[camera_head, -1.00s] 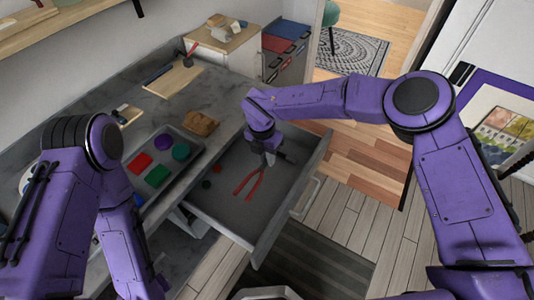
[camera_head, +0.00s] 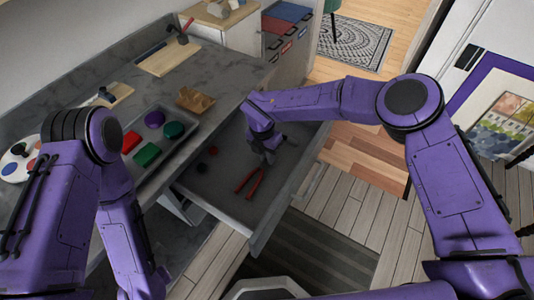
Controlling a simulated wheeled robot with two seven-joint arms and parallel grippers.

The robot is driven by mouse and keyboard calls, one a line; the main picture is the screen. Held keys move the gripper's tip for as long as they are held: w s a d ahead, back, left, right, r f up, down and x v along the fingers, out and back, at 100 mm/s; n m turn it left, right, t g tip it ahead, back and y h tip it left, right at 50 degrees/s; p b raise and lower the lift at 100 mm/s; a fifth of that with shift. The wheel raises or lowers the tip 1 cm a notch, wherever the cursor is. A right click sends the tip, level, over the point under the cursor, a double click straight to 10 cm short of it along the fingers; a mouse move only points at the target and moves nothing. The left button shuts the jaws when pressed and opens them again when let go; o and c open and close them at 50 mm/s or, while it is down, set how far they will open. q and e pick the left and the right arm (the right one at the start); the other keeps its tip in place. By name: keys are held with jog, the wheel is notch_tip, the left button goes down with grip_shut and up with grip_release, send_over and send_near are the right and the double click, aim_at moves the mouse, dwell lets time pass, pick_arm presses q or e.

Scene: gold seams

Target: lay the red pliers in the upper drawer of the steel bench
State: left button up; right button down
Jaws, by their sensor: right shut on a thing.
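The red pliers (camera_head: 250,184) are in the jaws of my right gripper (camera_head: 268,158), with their red handles pointing down and to the left. They are over the open drawer (camera_head: 220,186) of the steel bench (camera_head: 205,72), within its walls in the picture. I cannot tell whether the handles touch the drawer floor. The gripper hides the head of the pliers. My left arm comes in at the left, but its gripper is out of view.
Two small discs, one dark and one red (camera_head: 213,150), lie in the drawer. A grey tray (camera_head: 186,143) with coloured blocks, a wooden holder (camera_head: 195,99) and a board (camera_head: 168,59) are on the bench top. Wooden floor (camera_head: 345,205) lies to the right.

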jog(key=shift+r, duration=0.1)
jog(key=c, duration=1)
grip_release()
notch_tip(320, 180, up, 10)
jog(key=a, duration=0.1)
jog(key=shift+w+r+b, duration=0.2)
jog(key=shift+w+b, duration=0.1)
jog(key=shift+b, duration=0.1)
jog(key=shift+r, duration=0.1)
